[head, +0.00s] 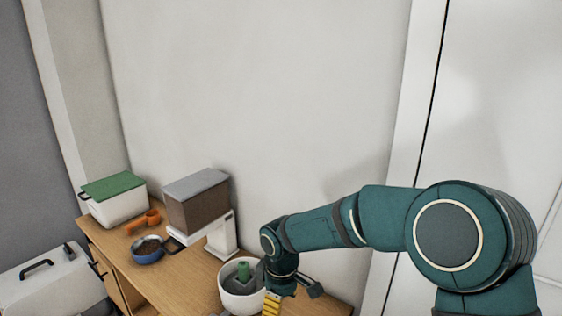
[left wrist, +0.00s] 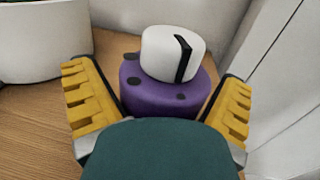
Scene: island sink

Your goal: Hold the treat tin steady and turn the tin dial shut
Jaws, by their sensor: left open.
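The treat tin (left wrist: 150,98) is purple with dark spots and stands upright on the wooden top in the left wrist view. Its white dial (left wrist: 162,55) sits on top, with a black bar mark on its right part. My left gripper (left wrist: 158,80) is open, its yellow fingers on either side of the tin with gaps to it. The teal gripper body hides the tin's lower front. In the head view one arm reaches down to the counter, and a yellow finger of my left gripper (head: 271,303) shows at the bottom edge; the tin is not visible there. My right gripper is not in view.
A white pot (head: 229,299) with a green piece in it stands just left of the gripper. A wall stands behind.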

